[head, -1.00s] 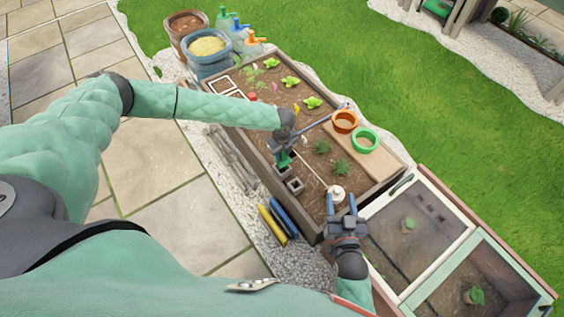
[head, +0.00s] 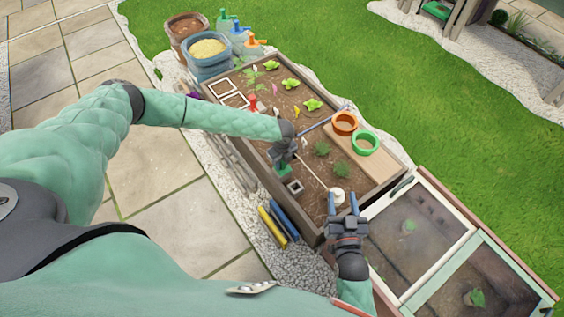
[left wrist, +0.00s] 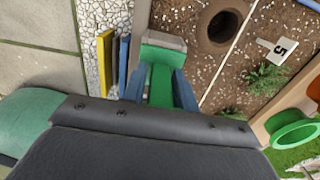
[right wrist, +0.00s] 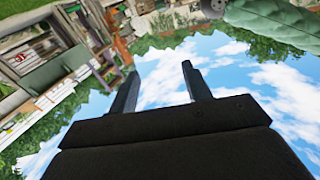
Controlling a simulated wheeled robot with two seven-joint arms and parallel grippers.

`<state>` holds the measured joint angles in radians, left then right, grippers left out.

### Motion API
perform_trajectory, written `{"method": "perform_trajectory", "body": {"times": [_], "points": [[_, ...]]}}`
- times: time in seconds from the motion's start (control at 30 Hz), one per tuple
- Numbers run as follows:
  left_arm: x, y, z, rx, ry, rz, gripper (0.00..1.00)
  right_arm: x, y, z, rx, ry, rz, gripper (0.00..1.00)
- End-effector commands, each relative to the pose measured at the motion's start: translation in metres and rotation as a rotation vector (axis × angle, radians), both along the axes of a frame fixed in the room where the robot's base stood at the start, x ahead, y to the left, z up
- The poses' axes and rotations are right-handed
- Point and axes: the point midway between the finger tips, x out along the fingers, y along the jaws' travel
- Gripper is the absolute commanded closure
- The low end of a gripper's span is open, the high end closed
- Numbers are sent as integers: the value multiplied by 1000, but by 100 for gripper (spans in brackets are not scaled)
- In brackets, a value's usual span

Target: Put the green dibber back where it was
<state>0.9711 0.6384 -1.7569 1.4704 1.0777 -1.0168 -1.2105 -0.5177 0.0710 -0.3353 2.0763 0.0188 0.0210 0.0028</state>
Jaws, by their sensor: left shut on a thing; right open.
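The green dibber (head: 283,169) is between the fingers of my left gripper (head: 284,158), low at the near side of the planting bed. In the left wrist view the dibber (left wrist: 160,85) sits between the two blue fingers, and its far end meets a grey square block (left wrist: 165,40). I cannot tell whether its tip is inside a socket.
A round dark hole (left wrist: 222,25) is in the soil near the block. Yellow and blue bars (head: 275,222) stand outside the bed wall. An orange pot (head: 345,122) and a green pot (head: 365,141) stand on a board. Glazed frames (head: 440,240) lie to the right.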

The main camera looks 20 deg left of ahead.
Motion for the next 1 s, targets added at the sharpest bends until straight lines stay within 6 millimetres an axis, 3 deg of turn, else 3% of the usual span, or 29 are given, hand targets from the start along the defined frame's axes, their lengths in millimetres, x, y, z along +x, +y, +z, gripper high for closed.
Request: {"method": "perform_trajectory", "body": {"times": [0.17,0.5,0.53,0.63,1.0], "points": [[0,0,-3,0,0,0,91,-3,0,-16,-12,51,4,51],[0,0,-4,0,0,0,91,-3,0,-16,-11,49,3,51],[0,0,-5,0,0,0,69,-3,0,-15,-11,47,4,51],[0,0,-4,0,0,0,50,-3,0,-15,-10,46,4,51],[0,0,-4,0,0,0,49,-3,1,-15,-9,43,4,51]]}}
